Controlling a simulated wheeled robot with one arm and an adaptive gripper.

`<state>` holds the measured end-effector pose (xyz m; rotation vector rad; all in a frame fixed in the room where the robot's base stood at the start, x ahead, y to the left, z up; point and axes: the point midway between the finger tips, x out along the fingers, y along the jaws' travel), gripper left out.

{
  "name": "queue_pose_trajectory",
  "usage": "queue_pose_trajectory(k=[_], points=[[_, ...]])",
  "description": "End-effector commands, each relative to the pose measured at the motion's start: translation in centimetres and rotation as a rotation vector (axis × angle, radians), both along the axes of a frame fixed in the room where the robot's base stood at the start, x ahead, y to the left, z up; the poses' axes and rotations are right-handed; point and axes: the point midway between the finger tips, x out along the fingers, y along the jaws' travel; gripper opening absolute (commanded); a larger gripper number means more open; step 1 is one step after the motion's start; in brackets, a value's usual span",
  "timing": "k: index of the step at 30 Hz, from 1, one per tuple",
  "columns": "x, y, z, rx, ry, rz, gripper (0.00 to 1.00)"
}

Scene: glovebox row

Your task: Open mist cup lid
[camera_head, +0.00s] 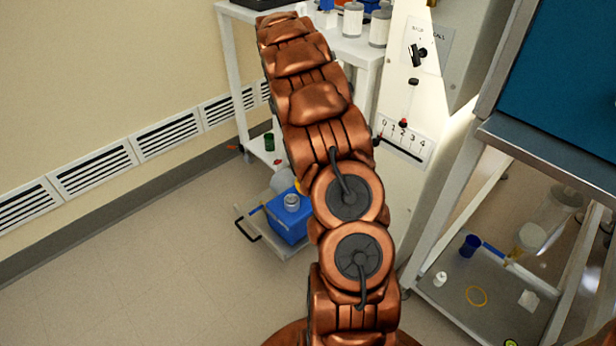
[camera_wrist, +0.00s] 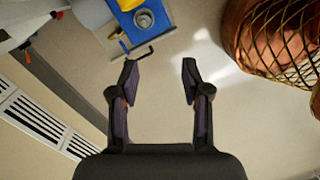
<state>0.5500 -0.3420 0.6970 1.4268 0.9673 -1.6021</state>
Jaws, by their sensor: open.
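A blue box (camera_head: 288,222) with a round grey metal cap or cup (camera_head: 292,201) on top sits low on a tray near the floor. It may be the mist cup's unit, but I cannot tell whether the cap is the lid. In the wrist view the blue box (camera_wrist: 126,22) and the round metal part (camera_wrist: 144,18) show at the top, beyond my fingertips. My gripper (camera_wrist: 159,72) is open and empty, with floor showing between its fingers, apart from the box. In the head view my arm hides the gripper.
A white cart (camera_head: 233,62) is behind. A control panel with a 0–4 scale (camera_head: 403,138) is right of my arm. A grey lower shelf (camera_head: 440,302) holds small items. Floor at left is clear.

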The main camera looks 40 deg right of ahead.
Motion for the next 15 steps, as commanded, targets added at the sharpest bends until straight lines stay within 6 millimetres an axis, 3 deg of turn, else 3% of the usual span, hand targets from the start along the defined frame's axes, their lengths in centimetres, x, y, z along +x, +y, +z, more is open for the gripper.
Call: queue_pose_trajectory(k=[1, 6, 10, 15], points=[[0.5, -1.5, -2.7, 0.009, -0.005, 0.04, 0.47], [1.8, -5.2, -8.4, 0.04, -0.022, 0.194, 0.47], [2.4, -7.4, -11.8, 0.056, -0.04, 0.294, 0.47], [2.8, -9.1, -14.3, 0.068, -0.06, 0.378, 0.47]])
